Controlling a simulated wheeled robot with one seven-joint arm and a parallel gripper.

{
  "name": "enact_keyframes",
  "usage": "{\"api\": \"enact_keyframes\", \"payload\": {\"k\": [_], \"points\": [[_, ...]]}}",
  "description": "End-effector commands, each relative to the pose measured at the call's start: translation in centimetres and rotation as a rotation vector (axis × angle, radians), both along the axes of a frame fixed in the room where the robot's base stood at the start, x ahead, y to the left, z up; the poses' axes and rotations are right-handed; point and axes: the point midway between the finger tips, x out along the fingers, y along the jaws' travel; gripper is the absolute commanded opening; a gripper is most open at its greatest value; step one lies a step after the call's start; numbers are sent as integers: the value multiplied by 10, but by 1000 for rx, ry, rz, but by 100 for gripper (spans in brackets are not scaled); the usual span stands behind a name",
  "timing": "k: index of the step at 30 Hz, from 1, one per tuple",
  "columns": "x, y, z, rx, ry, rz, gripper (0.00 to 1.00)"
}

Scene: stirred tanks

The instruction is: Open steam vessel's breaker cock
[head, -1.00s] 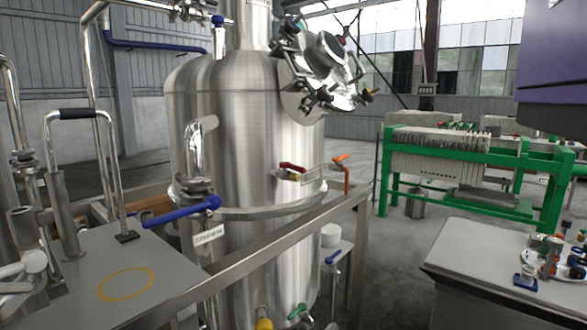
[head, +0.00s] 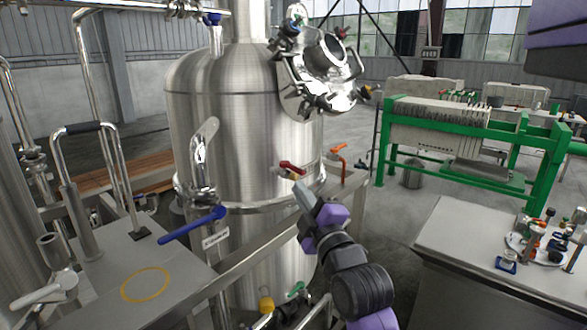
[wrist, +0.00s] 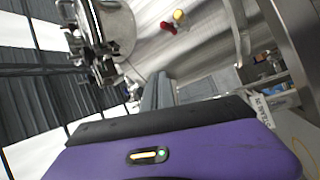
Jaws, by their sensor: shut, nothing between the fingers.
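The steel vessel (head: 235,120) stands in the middle of the head view. A small red-handled cock (head: 290,167) sits on its front wall, with a small plate beside it; I cannot read which cock it is. The red handle also shows in the wrist view (wrist: 167,27), beside a yellow brass-like end. My gripper (head: 302,190) is shut and empty, just below and right of the red handle in the head view, apparently apart from it. In the wrist view my gripper (wrist: 158,85) points toward the vessel wall, below the red handle.
A long blue lever (head: 193,225) with a white tag juts out at the vessel's left. An orange-handled valve (head: 338,149) stands to the right. A steel rail (head: 245,262) runs in front of the vessel. A manway with clamps (head: 325,75) sits above. A bench (head: 460,245) stands at right.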

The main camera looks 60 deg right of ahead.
Motion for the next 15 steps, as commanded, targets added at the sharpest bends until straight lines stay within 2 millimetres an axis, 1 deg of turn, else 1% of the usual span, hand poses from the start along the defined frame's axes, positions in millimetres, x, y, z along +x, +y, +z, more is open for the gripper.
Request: {"api": "enact_keyframes", "payload": {"k": [1, 2, 6, 7, 11, 15], "points": [[4, -7, 5, -54, 75, -21, 0], [6, -9, 1, -82, 126, -29, 0], [13, -10, -24, -182, 340, -40, 0], [14, -9, -28, -202, 373, -41, 0], [15, -9, -35, -264, 467, -45, 0], [19, -12, -35, -288, 489, -49, 0]]}}
